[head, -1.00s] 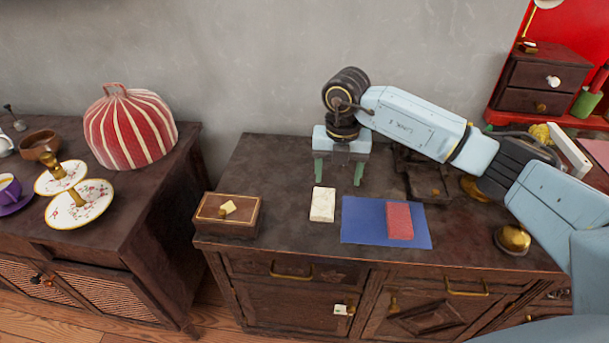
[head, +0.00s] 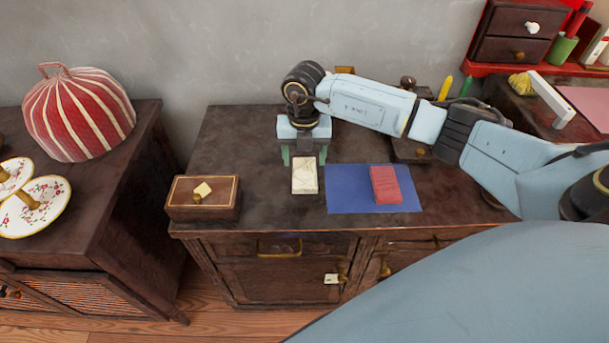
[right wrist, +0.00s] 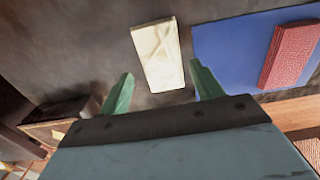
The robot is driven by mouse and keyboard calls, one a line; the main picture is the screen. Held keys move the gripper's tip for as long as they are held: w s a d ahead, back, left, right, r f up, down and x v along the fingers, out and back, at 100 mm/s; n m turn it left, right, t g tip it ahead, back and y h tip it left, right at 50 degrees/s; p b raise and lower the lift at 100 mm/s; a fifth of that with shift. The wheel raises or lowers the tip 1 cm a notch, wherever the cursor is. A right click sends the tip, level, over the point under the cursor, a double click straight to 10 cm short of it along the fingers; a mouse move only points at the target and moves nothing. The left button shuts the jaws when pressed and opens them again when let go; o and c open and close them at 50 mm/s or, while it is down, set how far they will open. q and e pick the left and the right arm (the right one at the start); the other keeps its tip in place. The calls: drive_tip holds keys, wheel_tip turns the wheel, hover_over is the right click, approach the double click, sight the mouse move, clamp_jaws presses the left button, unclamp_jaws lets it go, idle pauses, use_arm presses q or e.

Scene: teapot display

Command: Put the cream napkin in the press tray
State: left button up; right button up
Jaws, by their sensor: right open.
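The cream napkin (head: 305,178), a folded pale block, lies flat on the dark cabinet top, just left of a blue mat. It also shows in the right wrist view (right wrist: 158,52), ahead of and between my fingertips. My right gripper (head: 304,158) is open and empty, pointing down at the napkin's far end; I cannot tell whether a finger touches it. A dark object that may be the press with its tray (head: 412,150) stands at the back right, largely hidden behind my right arm. My left gripper is out of view.
A red folded cloth (head: 385,184) lies on the blue mat (head: 343,192). A wooden box (head: 180,196) with a small cream piece on its lid stands at the front left. The cabinet top (head: 235,140) is clear behind the box. My arm covers much of the right side.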

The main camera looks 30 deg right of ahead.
sight(305, 170)
wheel_tip(305, 170, down, 4)
drive_tip(key=shift+w+d+b, duration=0.1)
drive_tip(key=shift+b, duration=0.4)
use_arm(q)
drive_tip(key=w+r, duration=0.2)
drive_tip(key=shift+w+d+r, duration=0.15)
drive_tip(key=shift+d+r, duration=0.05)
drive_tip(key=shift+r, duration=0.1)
use_arm(e)
drive_tip(key=shift+r, duration=0.1)
drive_tip(key=c, duration=0.8)
